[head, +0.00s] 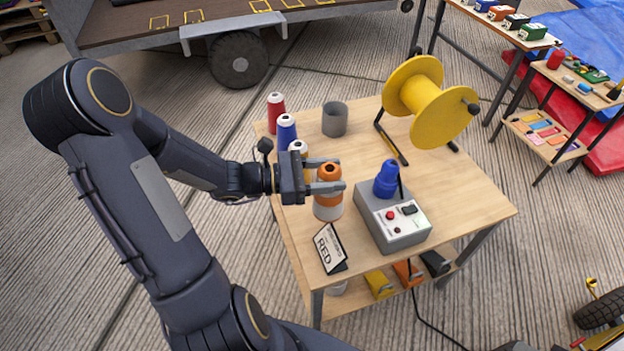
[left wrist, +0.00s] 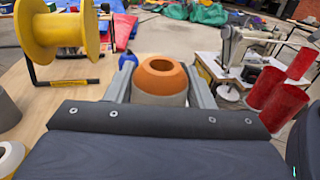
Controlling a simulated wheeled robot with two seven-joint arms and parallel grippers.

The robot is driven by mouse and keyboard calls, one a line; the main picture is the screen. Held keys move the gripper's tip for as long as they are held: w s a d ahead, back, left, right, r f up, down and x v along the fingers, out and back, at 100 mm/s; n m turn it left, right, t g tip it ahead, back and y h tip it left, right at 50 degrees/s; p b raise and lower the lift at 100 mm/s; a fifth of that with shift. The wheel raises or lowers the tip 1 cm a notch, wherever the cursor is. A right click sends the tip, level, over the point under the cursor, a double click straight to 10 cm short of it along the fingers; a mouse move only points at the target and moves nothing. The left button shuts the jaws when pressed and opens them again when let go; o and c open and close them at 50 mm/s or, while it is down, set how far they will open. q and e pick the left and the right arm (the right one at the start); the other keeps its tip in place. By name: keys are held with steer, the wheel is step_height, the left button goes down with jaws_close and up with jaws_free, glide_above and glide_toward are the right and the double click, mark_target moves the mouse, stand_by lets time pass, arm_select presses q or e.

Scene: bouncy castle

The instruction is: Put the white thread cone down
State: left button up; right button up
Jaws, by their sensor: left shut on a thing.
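My left gripper (head: 328,187) is shut on a cone-shaped piece with an orange top and a whitish body (head: 329,173). In the left wrist view this cone (left wrist: 160,80) stands between the two fingers, its open orange top facing up. Orange and white bands (head: 328,208) show below the fingers in the head view. I cannot tell whether they are all one piece or whether it touches the wooden table (head: 455,190). A white-topped cone (head: 298,147) stands behind the gripper, partly hidden. My right gripper is not in view.
Red (head: 276,110) and blue (head: 286,131) cones and a grey cup (head: 335,119) stand at the back left. A grey control box (head: 394,220) with a blue cone (head: 386,180) is close right. A yellow spool (head: 430,102) stands behind.

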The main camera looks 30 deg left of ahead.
arm_select(q)
steer(key=w+a+f+b, duration=0.1)
steer(key=w+a+f, duration=0.3)
steer(key=f, duration=0.6)
steer(key=shift+a+b, duration=0.35)
steer(key=shift+a, duration=0.7)
steer(key=shift+w+f, duration=0.1)
steer(key=shift+f, duration=0.05)
steer(key=shift+f, duration=0.15)
steer(key=o, duration=1.1)
steer(key=shift+o, duration=0.2)
